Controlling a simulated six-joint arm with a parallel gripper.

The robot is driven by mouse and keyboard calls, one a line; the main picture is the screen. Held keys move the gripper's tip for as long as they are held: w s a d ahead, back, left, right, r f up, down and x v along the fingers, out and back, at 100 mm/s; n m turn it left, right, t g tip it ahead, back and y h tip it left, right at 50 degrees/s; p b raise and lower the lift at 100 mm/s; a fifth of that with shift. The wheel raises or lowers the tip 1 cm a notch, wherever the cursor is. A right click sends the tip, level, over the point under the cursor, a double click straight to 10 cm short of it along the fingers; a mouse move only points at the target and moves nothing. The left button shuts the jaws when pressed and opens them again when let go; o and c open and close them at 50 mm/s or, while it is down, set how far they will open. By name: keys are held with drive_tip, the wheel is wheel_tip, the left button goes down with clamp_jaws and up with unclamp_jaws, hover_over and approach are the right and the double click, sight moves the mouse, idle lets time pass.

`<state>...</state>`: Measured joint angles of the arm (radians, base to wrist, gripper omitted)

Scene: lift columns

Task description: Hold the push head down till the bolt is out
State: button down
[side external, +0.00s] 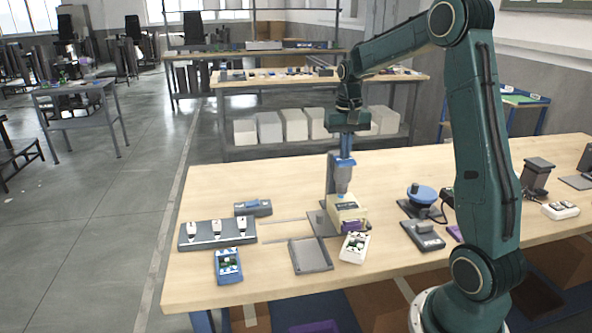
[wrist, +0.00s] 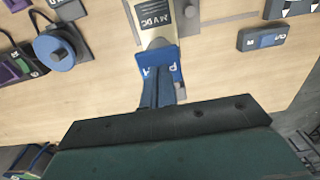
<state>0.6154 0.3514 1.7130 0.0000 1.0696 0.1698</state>
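The blue push head (side external: 343,163) sits on top of a grey cylinder (side external: 343,180) carried by an upright grey stand. In the wrist view the blue push head (wrist: 155,66) shows white lettering, partly covered by my fingers. My gripper (side external: 346,155) points straight down over it, its fingertips at the head. Its two fingers look close together in the wrist view (wrist: 163,84). The exact contact is hard to see. A cream box (side external: 345,209) stands under the cylinder. Its label, reading 24 V DC, shows in the wrist view (wrist: 155,20). I cannot make out the bolt.
Left of the stand are a grey rack (side external: 217,243) with several white-topped pieces and a blue device (side external: 228,266). An empty grey tray (side external: 310,255) and a white device (side external: 354,247) lie in front. A blue round knob (side external: 421,195) stands to the right.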

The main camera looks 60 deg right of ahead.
drive_tip(key=shift+f, duration=0.2)
idle(0.4)
wheel_tip(320, 180, up, 8)
idle(1.4)
drive_tip(key=s+a+r+n+t, duration=0.15)
drive_tip(key=s+a, duration=0.25)
drive_tip(key=a, duration=0.4)
drive_tip(key=s+a+r+n+t, duration=0.1)
drive_tip(key=s+a+r+n, duration=0.2)
drive_tip(key=a, duration=0.5)
drive_tip(key=s+a+f+n+t, duration=0.3)
drive_tip(key=s+a+f+n, duration=0.1)
drive_tip(key=s+a, duration=0.5)
drive_tip(key=shift+s+a+f, duration=0.3)
drive_tip(key=shift+s+f, duration=0.15)
drive_tip(key=shift+s, duration=0.7)
